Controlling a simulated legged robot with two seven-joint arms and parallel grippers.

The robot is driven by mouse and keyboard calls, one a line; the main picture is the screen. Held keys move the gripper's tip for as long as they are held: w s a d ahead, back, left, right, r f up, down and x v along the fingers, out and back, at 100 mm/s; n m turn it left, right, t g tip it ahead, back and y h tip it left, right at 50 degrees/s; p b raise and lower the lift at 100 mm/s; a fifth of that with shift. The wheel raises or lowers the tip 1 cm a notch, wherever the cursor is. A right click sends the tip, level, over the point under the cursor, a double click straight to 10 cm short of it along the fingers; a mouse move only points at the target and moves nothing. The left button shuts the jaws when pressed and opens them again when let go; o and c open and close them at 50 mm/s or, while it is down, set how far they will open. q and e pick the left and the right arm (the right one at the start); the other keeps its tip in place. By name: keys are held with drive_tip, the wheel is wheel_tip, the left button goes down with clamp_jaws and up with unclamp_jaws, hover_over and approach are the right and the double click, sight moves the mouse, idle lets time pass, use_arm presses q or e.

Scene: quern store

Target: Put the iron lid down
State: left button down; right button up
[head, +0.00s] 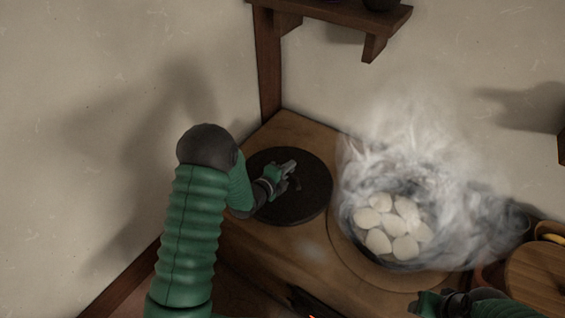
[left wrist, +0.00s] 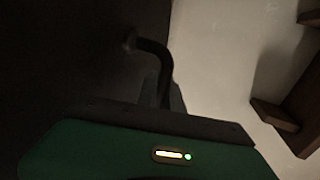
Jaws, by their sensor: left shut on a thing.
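The iron lid (head: 308,207) is a dark round disc over the left part of the wooden top, left of the steaming pot. I cannot tell whether it rests on the wood or hangs just above it. My left gripper (head: 290,176) is shut on the lid's handle. In the left wrist view the curved handle (left wrist: 158,58) rises from the dark lid; the fingertips are mostly hidden there. My right gripper (head: 430,303) is at the bottom edge, right of centre, partly cut off; its jaws are unclear.
The open pot (head: 345,216) holds several pale round lumps (head: 392,225) under thick steam. A round wooden board or lid (head: 540,278) and some bowls sit at the right. A wall shelf (head: 345,14) hangs above. A wall stands close behind the wooden top (head: 262,240).

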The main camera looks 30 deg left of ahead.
use_arm(q)
drive_tip(key=a+f, duration=0.4)
drive_tip(key=f, duration=0.1)
drive_tip(key=shift+w+b, duration=0.15)
drive_tip(key=shift+b, duration=0.25)
drive_tip(key=shift+d, duration=0.3)
drive_tip(key=shift+d+r, duration=0.15)
drive_tip(key=shift+d, duration=0.75)
drive_tip(key=c, duration=1.8)
unclamp_jaws()
drive_tip(key=shift+s, duration=0.2)
drive_tip(key=shift+o, duration=1)
drive_tip(key=shift+a+f, duration=0.2)
drive_tip(key=shift+a, duration=0.05)
drive_tip(key=shift+o, duration=0.5)
drive_tip(key=shift+a+f, duration=0.15)
drive_tip(key=shift+a, duration=0.3)
drive_tip(key=shift+d, duration=0.35)
use_arm(e)
drive_tip(key=shift+s+a+f, duration=0.1)
drive_tip(key=shift+a+f, duration=0.1)
drive_tip(key=shift+a, duration=0.3)
drive_tip(key=shift+s+a+f, duration=0.1)
drive_tip(key=shift+a+f, duration=0.1)
drive_tip(key=shift+a, duration=0.25)
